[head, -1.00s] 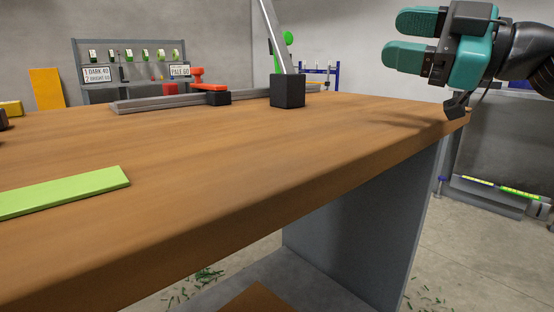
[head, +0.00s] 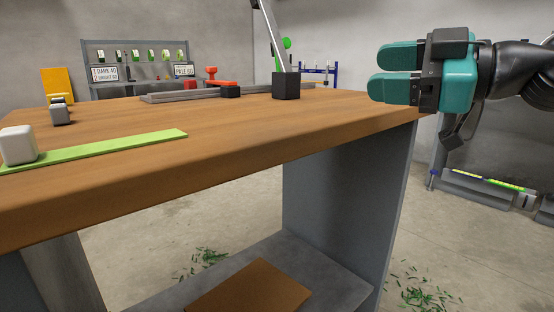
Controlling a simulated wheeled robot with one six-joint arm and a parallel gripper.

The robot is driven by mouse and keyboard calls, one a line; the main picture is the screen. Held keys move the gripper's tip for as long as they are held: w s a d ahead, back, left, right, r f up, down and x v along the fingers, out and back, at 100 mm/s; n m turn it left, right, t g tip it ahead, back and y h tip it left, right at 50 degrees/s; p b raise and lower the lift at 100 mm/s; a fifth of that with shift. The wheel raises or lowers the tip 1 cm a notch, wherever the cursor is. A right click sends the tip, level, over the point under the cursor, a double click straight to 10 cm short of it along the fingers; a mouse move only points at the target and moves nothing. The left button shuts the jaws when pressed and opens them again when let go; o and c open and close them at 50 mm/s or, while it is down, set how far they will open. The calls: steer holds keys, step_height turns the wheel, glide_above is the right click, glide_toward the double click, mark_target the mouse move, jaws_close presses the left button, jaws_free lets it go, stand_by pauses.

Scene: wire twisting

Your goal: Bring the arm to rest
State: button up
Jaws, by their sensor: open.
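My gripper (head: 374,74) is at the upper right of the head view, at the end of my black arm. Its two teal fingers point left, one above the other, with a narrow gap between them. It is open and nothing shows between the fingers. It appears in front of the right end of the wooden table (head: 230,157); I cannot tell whether it is over the tabletop or beside it.
A green strip (head: 110,147) with a pale block (head: 18,145) lies on the table at left. A grey block (head: 60,115) is behind it. A black holder (head: 286,86) with a tilted bar stands at the back. Green scraps (head: 200,262) lie on the floor. The tabletop's middle is clear.

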steer(key=s+a+f+m+g+h, duration=0.4)
steer(key=s+f+m, duration=0.15)
steer(key=f, duration=0.65)
steer(key=s+d+f+m+g+h, duration=0.4)
steer(key=s+f+m+g+h, duration=0.15)
steer(key=s+f, duration=0.6)
step_height(320, 180, up, 38)
steer(key=s+h+p, duration=0.1)
steer(key=p, duration=3.7)
steer(key=shift+s+d, duration=0.1)
steer(key=shift+c, duration=0.2)
